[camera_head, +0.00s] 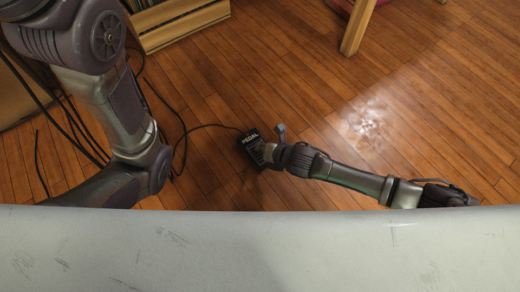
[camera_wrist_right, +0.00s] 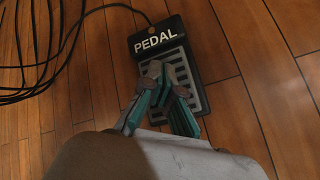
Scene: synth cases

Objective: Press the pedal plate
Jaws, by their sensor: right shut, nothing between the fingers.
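The pedal (camera_head: 250,138) is a small black box on the wooden floor with a cable from its far end. In the right wrist view the pedal (camera_wrist_right: 163,36) shows the white word PEDAL and a slotted grey plate (camera_wrist_right: 199,94). My right gripper (camera_wrist_right: 165,78) is shut and empty, its fingertips over the plate and hiding part of it. I cannot tell whether they touch it. In the head view my right gripper (camera_head: 268,153) is at the pedal's near right side. My left arm is at the left; its gripper is out of view.
Black cables (camera_head: 183,137) lie in loops on the floor left of the pedal. A wooden crate (camera_head: 180,22) stands at the top, and a wooden furniture leg (camera_head: 356,27) at the top right. The floor (camera_head: 440,100) to the right is clear.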

